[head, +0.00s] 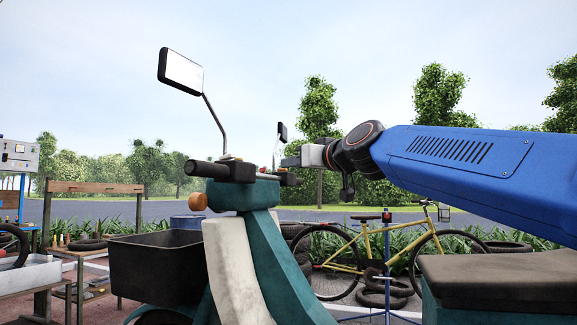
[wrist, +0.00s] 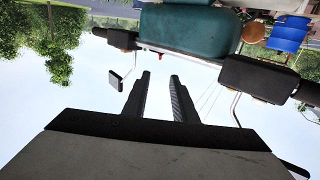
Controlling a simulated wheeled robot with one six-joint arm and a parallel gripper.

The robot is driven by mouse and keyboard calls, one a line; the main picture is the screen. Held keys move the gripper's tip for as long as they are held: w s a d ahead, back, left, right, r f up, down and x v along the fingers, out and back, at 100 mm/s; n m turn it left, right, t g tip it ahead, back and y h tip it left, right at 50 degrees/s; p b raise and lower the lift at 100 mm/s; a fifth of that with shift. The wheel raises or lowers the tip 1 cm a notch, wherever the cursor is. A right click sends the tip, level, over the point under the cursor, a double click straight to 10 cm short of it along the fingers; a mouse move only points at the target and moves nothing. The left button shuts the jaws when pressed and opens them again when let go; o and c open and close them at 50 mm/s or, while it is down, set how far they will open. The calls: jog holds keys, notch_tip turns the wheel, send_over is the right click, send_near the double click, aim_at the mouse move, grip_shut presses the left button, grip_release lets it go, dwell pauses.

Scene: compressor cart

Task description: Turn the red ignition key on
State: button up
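A small red piece (wrist: 187,55), probably the ignition key, shows at the edge of the scooter's handlebar (wrist: 185,52) in the wrist view. It is too small to tell which way it is turned. In the head view a red spot (head: 264,170) shows on the handlebar (head: 235,171), partly hidden among dark parts. My gripper (wrist: 159,77) has its two dark fingers apart with sky between them, so it is open and empty. In the head view my gripper (head: 285,163) is close to the handlebar's far side.
A mirror (head: 182,72) rises on a stalk from the handlebar, and a second mirror (head: 282,131) stands near my gripper. A yellow bicycle (head: 385,250) stands behind. The air above the handlebar is mostly clear.

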aim_at(263, 170)
jog(key=shift+s+d, duration=0.15)
jog(key=shift+s, duration=0.15)
jog(key=shift+w, duration=0.15)
grip_shut()
jog(key=w+d+m+g+y, duration=0.3)
jog(key=w+d+m, duration=0.2)
jog(key=w+m, duration=0.75)
jog(key=w+a+m, duration=0.1)
jog(key=a+m, duration=0.1)
jog(key=a, duration=0.9)
jog(key=shift+w+m, duration=0.35)
